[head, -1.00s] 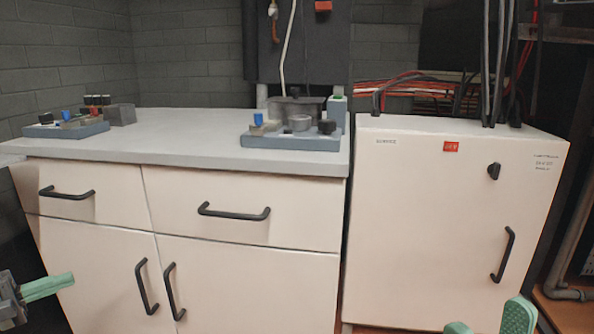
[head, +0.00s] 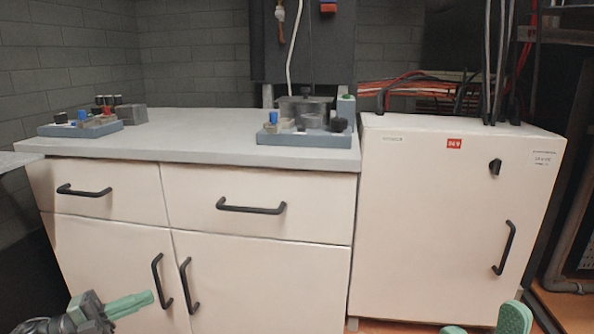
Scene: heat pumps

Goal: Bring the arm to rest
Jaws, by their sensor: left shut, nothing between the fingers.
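My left gripper (head: 130,304) shows at the lower left in the head view. Its green fingers are together with nothing between them. It points to the right, in front of the lower left cabinet door, and appears apart from it. Green fingers of my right gripper (head: 488,323) show at the bottom edge on the right, cut off by the frame. Their tips look apart, but most of that gripper is out of view.
A cabinet with a grey worktop (head: 200,135) stands ahead, with black handles on its drawers and doors. A left tray (head: 80,129) and a right tray (head: 305,139) of parts lie on top. A white box cabinet (head: 450,220) stands at right.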

